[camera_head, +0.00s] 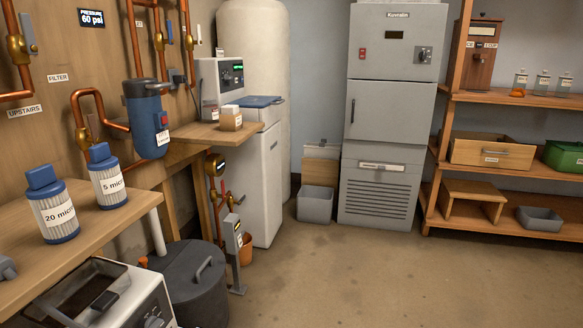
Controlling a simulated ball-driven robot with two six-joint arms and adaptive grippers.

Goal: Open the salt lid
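A tall white cabinet (266,170) stands at the middle left of the head view, beside the wooden counter. A blue-grey lid (258,101) lies flat on its top and looks shut. No salt label can be read on it, but it looks like a salt lid. A round dark grey bin (196,290) in the left foreground also has a closed lid with a handle; I cannot read a label on it either. Neither of my grippers is in view.
The wooden counter (195,133) holds a white control unit (221,85) and a small box (231,118) near the lid. A grey pedal post (234,245) and an orange bucket (245,249) stand before the cabinet. The floor (350,275) at centre and right is clear.

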